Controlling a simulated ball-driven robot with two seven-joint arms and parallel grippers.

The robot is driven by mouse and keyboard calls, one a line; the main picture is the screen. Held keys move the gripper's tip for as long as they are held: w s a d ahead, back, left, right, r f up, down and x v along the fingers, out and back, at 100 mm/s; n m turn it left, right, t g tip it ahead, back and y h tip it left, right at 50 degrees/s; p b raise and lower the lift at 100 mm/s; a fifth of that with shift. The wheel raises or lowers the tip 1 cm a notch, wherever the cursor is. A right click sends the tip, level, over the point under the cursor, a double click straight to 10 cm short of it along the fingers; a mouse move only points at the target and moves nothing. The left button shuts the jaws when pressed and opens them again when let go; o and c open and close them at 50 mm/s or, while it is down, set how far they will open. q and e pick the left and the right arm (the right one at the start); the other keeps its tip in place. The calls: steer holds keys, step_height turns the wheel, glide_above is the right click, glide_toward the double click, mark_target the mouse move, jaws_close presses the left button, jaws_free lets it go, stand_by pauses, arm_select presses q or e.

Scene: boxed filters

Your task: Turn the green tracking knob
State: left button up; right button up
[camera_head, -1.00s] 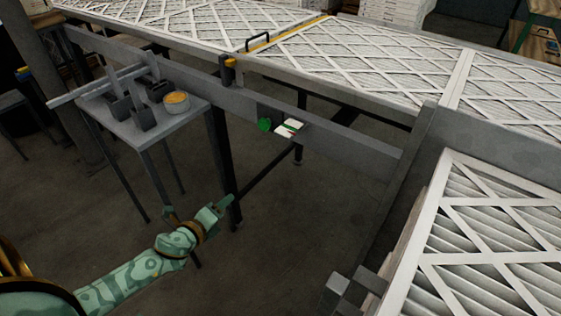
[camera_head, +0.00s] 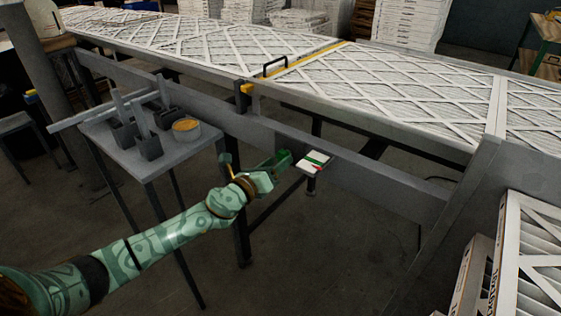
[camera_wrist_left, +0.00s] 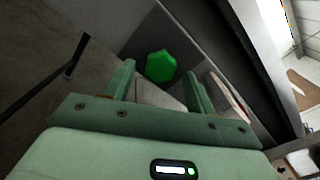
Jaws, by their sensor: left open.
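The green tracking knob (camera_wrist_left: 160,66) is a bright faceted knob on a grey panel. In the left wrist view it shows ahead of the fingertips, between the two fingers. My left gripper (camera_head: 279,160) is open, with nothing seen between its fingers. In the head view it reaches the rail from the lower left and largely covers the knob, so the gap between them is hard to judge. A white card with green and red marks (camera_head: 314,161) is just right of the gripper. My right gripper is not in view.
A grey side table (camera_head: 172,158) with dark holders and a round orange-topped tin (camera_head: 187,129) stands to the left. The long conveyor (camera_head: 400,133) with white-framed filters runs behind the rail. Boxed filters (camera_head: 520,265) stand at the right. Open floor lies below the rail.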

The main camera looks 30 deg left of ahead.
arm_select(q)
steer(key=shift+w+d, duration=0.15)
steer(key=shift+w, duration=1)
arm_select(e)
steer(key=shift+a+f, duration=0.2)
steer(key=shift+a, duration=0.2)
arm_select(q)
steer(key=shift+c, duration=0.4)
steer(key=c, duration=0.9)
